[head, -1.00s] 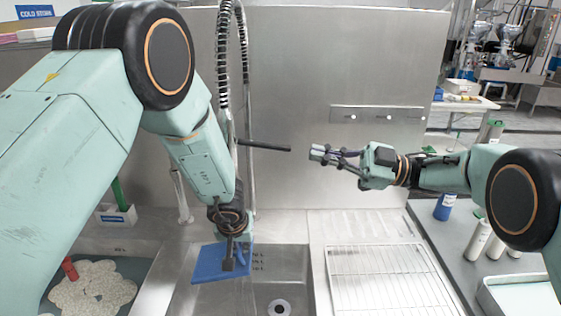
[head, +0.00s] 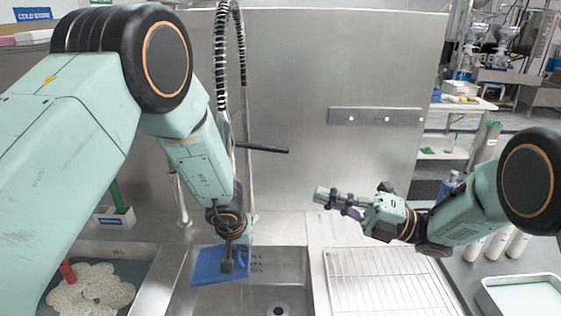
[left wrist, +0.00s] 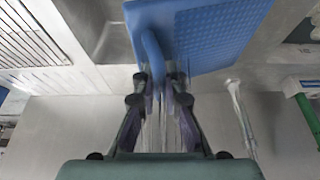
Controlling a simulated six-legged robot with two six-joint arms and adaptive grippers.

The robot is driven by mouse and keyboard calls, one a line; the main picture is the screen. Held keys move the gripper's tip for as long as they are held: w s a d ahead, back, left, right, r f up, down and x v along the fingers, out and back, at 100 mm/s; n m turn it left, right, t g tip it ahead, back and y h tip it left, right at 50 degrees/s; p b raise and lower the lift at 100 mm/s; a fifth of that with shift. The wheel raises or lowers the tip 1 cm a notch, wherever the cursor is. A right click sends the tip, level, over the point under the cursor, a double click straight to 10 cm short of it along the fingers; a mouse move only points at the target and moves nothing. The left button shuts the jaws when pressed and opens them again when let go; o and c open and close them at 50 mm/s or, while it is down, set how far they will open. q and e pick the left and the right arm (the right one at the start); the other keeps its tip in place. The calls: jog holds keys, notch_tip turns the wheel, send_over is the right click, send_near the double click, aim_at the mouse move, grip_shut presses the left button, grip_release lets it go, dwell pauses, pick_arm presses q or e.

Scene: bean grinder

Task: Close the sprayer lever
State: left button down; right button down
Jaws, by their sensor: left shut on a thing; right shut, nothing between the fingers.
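A dark, bar-shaped lever (head: 263,148) sticks out to the right from behind my left arm, beside the hose and pipe of the sprayer (head: 222,60). Its left end is hidden. My left gripper (head: 227,266) is low over the sink, shut on the handle of a blue board (head: 205,266). The left wrist view shows my left gripper (left wrist: 160,80) around the curved blue handle, with the textured blue board (left wrist: 215,35) beyond. My right gripper (head: 324,195) is shut and empty, pointing left, below and to the right of the lever and apart from it.
The sink (head: 283,280) lies below, with a wire rack (head: 385,276) on the drainboard to its right. A steel back wall (head: 320,70) stands behind. White bottles (head: 497,243) and a tray (head: 520,297) are at the right. Free air lies between the lever and my right gripper.

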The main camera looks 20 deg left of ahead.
jog(key=n, duration=0.4)
send_near(262, 147)
jog(key=s+a+f, duration=0.2)
jog(key=s+a, duration=0.3)
jog(key=a, duration=0.1)
jog(key=shift+n, duration=0.3)
jog(key=w+r, duration=0.1)
jog(key=w, duration=0.1)
jog(key=w+r, duration=0.1)
jog(key=shift+w+d+r, duration=0.15)
jog(key=shift+w+r, duration=0.05)
jog(key=shift+w, duration=0.2)
jog(key=shift+s, duration=0.1)
jog(key=shift+r, duration=0.1)
